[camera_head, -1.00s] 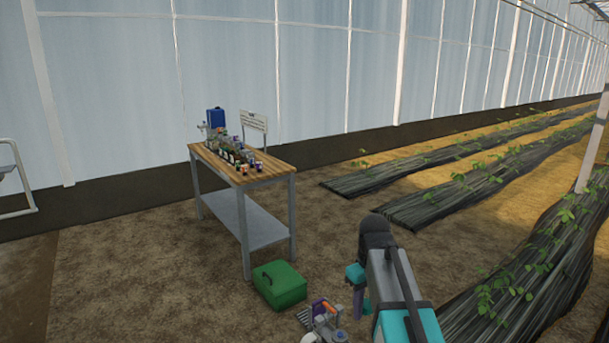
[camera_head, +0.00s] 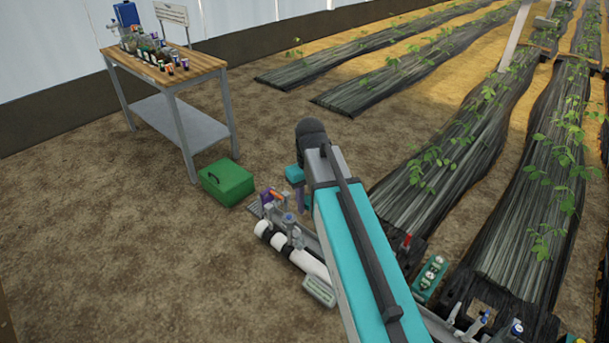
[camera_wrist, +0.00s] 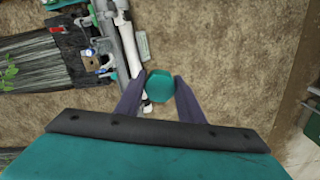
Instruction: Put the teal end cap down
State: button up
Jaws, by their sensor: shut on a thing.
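The teal end cap (camera_wrist: 160,84) is a small rounded teal piece between the fingertips in the wrist view. My gripper (camera_wrist: 160,88) is shut on it, with one dark purple finger on each side. In the wrist view the cap is seen over a white pipe and bare soil, and I cannot tell its height above the ground. In the head view my gripper (camera_head: 304,203) is seen from behind, beside the skid, and the cap cannot be made out there.
The skid with a white pipe (camera_head: 288,256) and fittings lies on the ground below my arm. A green box (camera_head: 227,182) is on the soil near a wooden-topped table (camera_head: 165,70) crowded with small items. Planted black-covered rows (camera_head: 430,170) run at right. Bare soil is clear at left.

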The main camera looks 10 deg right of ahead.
jog(key=s+f+m, duration=0.3)
jog(key=s+f, duration=0.1)
jog(key=f, duration=0.3)
jog(key=shift+s+f+m, duration=0.2)
jog(key=shift+m, duration=0.1)
jog(key=shift+s, duration=0.15)
